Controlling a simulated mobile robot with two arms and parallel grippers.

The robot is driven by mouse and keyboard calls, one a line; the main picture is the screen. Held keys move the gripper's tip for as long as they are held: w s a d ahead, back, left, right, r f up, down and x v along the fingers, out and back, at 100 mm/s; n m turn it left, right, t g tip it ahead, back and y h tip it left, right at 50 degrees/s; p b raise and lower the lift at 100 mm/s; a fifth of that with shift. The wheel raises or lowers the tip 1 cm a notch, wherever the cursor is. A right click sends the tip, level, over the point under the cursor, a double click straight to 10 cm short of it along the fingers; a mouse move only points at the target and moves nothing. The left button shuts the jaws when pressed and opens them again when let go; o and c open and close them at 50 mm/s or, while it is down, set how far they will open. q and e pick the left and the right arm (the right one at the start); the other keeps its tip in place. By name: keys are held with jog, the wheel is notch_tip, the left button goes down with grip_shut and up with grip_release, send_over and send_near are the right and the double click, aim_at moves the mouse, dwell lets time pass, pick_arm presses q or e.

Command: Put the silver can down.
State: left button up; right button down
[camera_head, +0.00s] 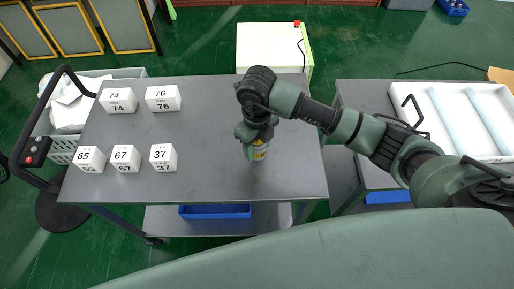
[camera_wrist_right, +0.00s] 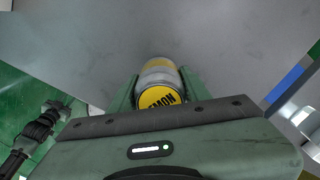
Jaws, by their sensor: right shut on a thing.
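The silver can (camera_head: 259,152) has a yellow label and is at the right half of the grey table top. In the right wrist view the can (camera_wrist_right: 160,78) shows its yellow end with dark lettering, partly readable as "MON". My right gripper (camera_head: 257,143) is shut on the can from above, with one finger on each side of it in the wrist view (camera_wrist_right: 158,88). I cannot tell whether the can's base touches the table. My left gripper is not in view.
The grey table (camera_head: 215,180) is bare around the can. White number blocks stand on its left half, such as 76 (camera_head: 163,99) and 37 (camera_head: 163,158). A second table with a white tray (camera_head: 436,110) is at the right. A white box (camera_head: 270,45) stands behind.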

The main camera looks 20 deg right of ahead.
notch_tip(320, 180, down, 2)
jog(key=shift+f, duration=0.1)
jog(key=shift+f, duration=0.15)
jog(key=c, duration=0.7)
grip_release()
